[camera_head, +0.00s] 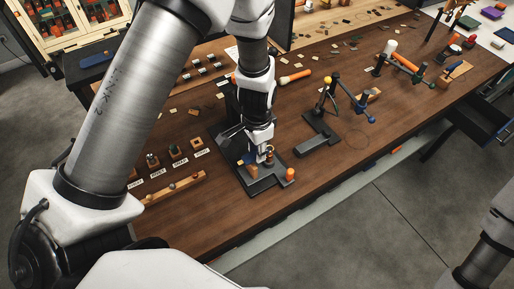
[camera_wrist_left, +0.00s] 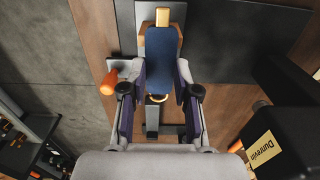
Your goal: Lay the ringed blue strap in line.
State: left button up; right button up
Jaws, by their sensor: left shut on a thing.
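The blue strap (camera_wrist_left: 161,48) lies between the two fingers of my left gripper (camera_wrist_left: 160,82) in the left wrist view, with its long side running away from the wrist. A brass-coloured ring (camera_wrist_left: 158,98) shows at its near end, and a tan block (camera_wrist_left: 162,17) shows at its far end. My left gripper (camera_head: 262,150) is shut on the strap, low over the dark base plate (camera_head: 262,187) of the stamping press in the head view. The strap is mostly hidden there by the gripper. Whether it touches the plate cannot be told. My right gripper is out of view.
An orange knob (camera_head: 290,174) stands at the plate's right, close beside the gripper. A black block marked "Dunrevin" (camera_wrist_left: 285,145) is near in the wrist view. Small stamp blocks (camera_head: 174,151) and a wooden rail (camera_head: 176,189) lie left. A dark stand (camera_head: 318,140) is to the right.

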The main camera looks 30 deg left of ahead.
pick_arm(q)
jog(key=shift+f+b, duration=0.7)
jog(key=shift+f, duration=0.35)
jog(key=o, duration=1)
jog(key=shift+c, duration=0.6)
notch_tip(320, 180, up, 7)
jog(key=p, duration=0.6)
jog(key=shift+r, duration=0.15)
